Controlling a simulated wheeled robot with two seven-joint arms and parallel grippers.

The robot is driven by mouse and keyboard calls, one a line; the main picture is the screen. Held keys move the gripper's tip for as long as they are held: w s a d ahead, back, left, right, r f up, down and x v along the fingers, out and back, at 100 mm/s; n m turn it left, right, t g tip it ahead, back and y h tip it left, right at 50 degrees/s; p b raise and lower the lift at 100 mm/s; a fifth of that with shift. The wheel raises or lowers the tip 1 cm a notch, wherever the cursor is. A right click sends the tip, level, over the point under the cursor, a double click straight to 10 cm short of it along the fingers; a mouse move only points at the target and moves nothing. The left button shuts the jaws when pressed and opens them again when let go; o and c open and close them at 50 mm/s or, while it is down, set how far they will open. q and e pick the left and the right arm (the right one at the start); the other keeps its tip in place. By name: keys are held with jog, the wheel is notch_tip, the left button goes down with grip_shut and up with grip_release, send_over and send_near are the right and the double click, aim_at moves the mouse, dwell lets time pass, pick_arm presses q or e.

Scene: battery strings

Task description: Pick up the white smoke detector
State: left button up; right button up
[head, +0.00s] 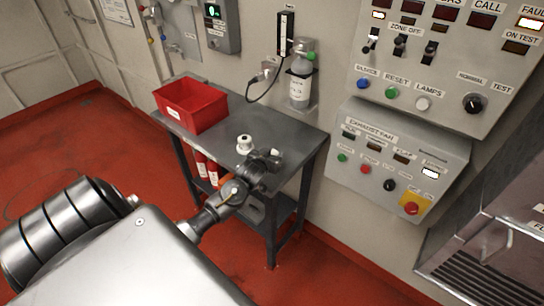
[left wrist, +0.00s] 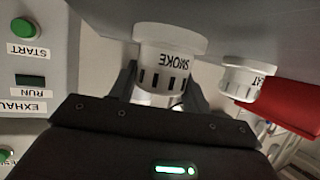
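The white smoke detector, marked SMOKE (left wrist: 163,60), stands base-down on the grey table (head: 293,131); the left wrist view shows it upside down. In the head view only a small white part of it (head: 275,152) shows beside my left gripper (head: 268,160), which hides the rest. My left gripper's two fingers (left wrist: 162,88) are on either side of the detector's body, very close to it. I cannot tell whether they touch it. A second white detector, lettered as HEAT (left wrist: 247,78), stands beside it; it also shows in the head view (head: 244,144). My right gripper is not in view.
A red bin (head: 190,106) stands at the table's left end. Control panels (head: 400,160) are to the right. Red cylinders (head: 205,168) stand under the tabletop.

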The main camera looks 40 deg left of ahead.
pick_arm(q)
jog(key=c, duration=0.4)
jog(key=shift+r, duration=0.1)
jog(key=shift+r+b, duration=0.35)
jog(key=shift+r, duration=0.15)
jog(key=s+a+r, duration=0.1)
jog(key=s+r, duration=0.3)
jog(key=s+a+r, duration=0.2)
jog(key=s+r, duration=0.2)
jog(key=s+a+r+p, duration=0.1)
jog(key=s+a+r, duration=0.1)
jog(key=s, duration=0.3)
jog(key=shift+a+r, duration=0.2)
jog(key=shift+r, duration=0.7)
